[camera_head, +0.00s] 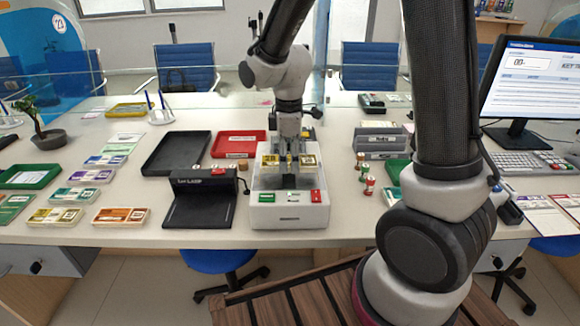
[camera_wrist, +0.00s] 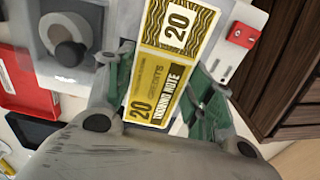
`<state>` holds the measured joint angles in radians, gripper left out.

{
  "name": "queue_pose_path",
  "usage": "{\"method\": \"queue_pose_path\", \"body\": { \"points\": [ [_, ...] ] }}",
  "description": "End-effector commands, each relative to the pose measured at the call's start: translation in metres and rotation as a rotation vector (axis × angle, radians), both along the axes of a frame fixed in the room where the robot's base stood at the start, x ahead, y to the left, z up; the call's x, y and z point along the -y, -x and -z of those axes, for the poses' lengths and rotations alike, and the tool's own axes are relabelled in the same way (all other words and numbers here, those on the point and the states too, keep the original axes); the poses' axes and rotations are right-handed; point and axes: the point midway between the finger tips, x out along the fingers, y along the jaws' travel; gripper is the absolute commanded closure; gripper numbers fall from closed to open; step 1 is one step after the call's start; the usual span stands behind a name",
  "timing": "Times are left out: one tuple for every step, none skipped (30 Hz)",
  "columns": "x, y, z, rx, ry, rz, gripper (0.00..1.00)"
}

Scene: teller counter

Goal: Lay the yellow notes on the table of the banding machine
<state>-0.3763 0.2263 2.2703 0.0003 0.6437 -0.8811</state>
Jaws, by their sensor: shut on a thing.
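The yellow notes (camera_head: 308,160) are a bundle marked 20. My gripper (camera_head: 289,163) points down and is shut on them, gripping across the middle, with a yellow end showing on each side. In the wrist view the notes (camera_wrist: 160,80) lie between the two green-padded fingers of my gripper (camera_wrist: 163,88). The white banding machine (camera_head: 290,216), with a green and a red button on its front, is directly below the notes. Its roll (camera_wrist: 70,53) shows beside the notes in the wrist view. The notes and gripper hide much of its table; I cannot tell whether the notes touch it.
A black device (camera_head: 200,206) stands close left of the machine. Black (camera_head: 176,153) and red (camera_head: 238,144) trays lie behind. Small rolls (camera_head: 368,184) and grey boxes (camera_head: 383,142) stand to the right. Several note bundles, including another yellow one (camera_head: 54,217), lie at left.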

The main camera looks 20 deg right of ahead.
Motion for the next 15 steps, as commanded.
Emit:
{"method": "queue_pose_path", "body": {
  "points": [
    [0.0, 0.001, 0.009, -0.005, 0.002, 0.0, 0.72],
    [0.001, 0.001, 0.014, -0.006, 0.002, 0.0, 0.72],
    [0.0, 0.001, 0.02, -0.005, 0.002, 0.0, 0.72],
    [0.0, 0.001, 0.023, -0.004, 0.002, 0.0, 0.72],
    [0.0, 0.001, 0.025, -0.004, 0.002, 0.0, 0.72],
    [0.0, 0.001, 0.028, -0.003, 0.001, 0.0, 0.72],
    [0.0, 0.0, 0.028, -0.001, 0.001, 0.0, 0.72],
    [0.0, 0.0, 0.028, -0.001, 0.001, 0.0, 0.72],
    [0.0, 0.0, 0.028, 0.0, 0.0, 0.0, 0.72],
    [0.0, 0.0, 0.028, 0.0, 0.0, 0.0, 0.72],
    [0.0, 0.0, 0.028, -0.001, 0.0, 0.0, 0.72],
    [0.0, 0.0, 0.028, -0.001, 0.0, 0.0, 0.72],
    [0.0, 0.0, 0.028, -0.001, 0.001, 0.0, 0.72],
    [0.0, 0.0, 0.028, -0.001, 0.001, 0.0, 0.72],
    [0.0, 0.0, 0.029, -0.001, 0.001, 0.0, 0.72]
  ]
}}
